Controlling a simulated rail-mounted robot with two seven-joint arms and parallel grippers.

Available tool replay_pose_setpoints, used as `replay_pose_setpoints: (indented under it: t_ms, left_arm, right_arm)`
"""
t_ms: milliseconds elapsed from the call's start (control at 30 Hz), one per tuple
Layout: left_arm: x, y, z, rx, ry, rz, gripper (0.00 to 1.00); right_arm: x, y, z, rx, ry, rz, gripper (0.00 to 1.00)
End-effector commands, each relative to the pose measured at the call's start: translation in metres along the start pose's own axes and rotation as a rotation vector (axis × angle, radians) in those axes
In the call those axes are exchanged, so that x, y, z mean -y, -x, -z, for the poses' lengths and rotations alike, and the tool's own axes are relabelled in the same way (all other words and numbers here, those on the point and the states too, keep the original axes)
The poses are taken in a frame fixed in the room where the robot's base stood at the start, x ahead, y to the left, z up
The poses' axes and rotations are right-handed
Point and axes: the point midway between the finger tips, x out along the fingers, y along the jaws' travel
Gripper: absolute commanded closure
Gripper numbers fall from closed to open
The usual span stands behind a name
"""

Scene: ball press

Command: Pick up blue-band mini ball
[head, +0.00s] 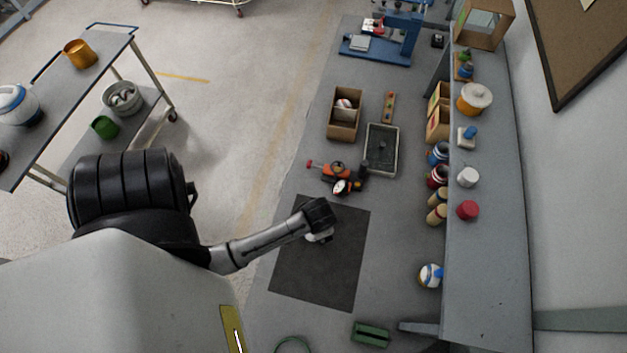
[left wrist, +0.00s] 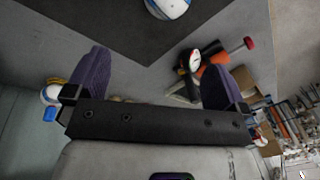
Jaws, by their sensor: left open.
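A small white ball with a blue band (left wrist: 168,8) lies on the dark mat, cut off by the top edge of the left wrist view. In the head view a white part of it (head: 320,238) shows just below my left gripper (head: 319,215), which hides the rest. The dark mat (head: 310,275) lies flat on the grey bench. In the left wrist view my left gripper (left wrist: 156,62) has its two purple fingers wide apart with nothing between them. The ball lies beyond the fingertips, apart from them. My right gripper is not in view.
An orange tool with a gauge (head: 340,175) lies just behind the mat. A white and blue round container (head: 431,275) stands right of the mat, by the shelf (head: 485,250). A green block (head: 371,334) lies in front.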

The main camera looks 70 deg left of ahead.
Motion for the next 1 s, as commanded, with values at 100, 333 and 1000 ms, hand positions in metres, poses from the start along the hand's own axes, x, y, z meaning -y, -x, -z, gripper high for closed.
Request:
replay_pose_setpoints:
  t_ms: [100, 333, 1000]
  left_arm:
    - [0.003, -0.021, -0.009, 0.051, -0.017, 0.017, 0.00]
    - [0.006, -0.054, -0.016, 0.078, -0.037, 0.027, 0.00]
    - [0.008, -0.122, -0.020, 0.075, -0.036, 0.027, 0.00]
  right_arm:
    - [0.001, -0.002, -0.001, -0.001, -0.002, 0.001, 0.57]
    - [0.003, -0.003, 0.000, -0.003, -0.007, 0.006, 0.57]
    - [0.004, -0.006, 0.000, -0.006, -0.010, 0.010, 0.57]
